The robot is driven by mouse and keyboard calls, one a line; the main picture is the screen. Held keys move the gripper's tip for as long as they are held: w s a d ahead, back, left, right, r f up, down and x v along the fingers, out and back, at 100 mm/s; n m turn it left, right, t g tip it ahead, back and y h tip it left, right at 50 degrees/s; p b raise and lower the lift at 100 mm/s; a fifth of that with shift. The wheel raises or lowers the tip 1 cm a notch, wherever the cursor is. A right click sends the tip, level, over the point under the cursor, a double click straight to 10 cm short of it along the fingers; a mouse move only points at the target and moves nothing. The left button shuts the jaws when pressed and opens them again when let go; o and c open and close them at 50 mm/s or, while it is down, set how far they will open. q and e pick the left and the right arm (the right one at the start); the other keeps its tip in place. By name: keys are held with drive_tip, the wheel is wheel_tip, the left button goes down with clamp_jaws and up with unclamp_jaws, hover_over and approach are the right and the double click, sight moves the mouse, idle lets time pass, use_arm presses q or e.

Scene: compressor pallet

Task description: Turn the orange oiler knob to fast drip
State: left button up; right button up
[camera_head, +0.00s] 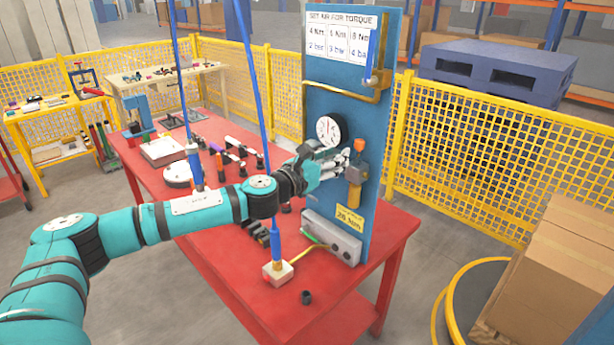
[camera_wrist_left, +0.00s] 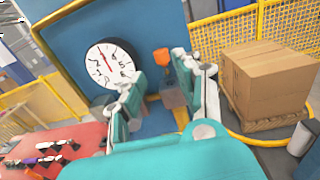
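The orange oiler knob (camera_head: 359,146) sits on top of the brownish oiler body (camera_head: 356,174) on the blue panel (camera_head: 318,105). My left gripper (camera_head: 341,163) is just left of the oiler, its fingers pointing at it. In the left wrist view the orange knob (camera_wrist_left: 160,54) shows between and beyond the two open fingers of the left gripper (camera_wrist_left: 160,68). The oiler body (camera_wrist_left: 172,97) is below the knob there. I see no finger clearly touching the knob. My right gripper is in neither view.
A round white gauge (camera_head: 328,130) is on the panel beside the gripper, also in the left wrist view (camera_wrist_left: 108,66). A brass pipe (camera_head: 345,93) runs above. The red table (camera_head: 372,290) holds tools. Cardboard boxes (camera_head: 560,265) stand at the right, by a yellow fence (camera_head: 500,140).

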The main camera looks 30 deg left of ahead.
use_arm(q)
drive_tip(key=b+v, duration=0.2)
drive_tip(key=v, duration=0.6)
drive_tip(key=shift+s, duration=0.25)
drive_tip(key=shift+o, duration=0.3)
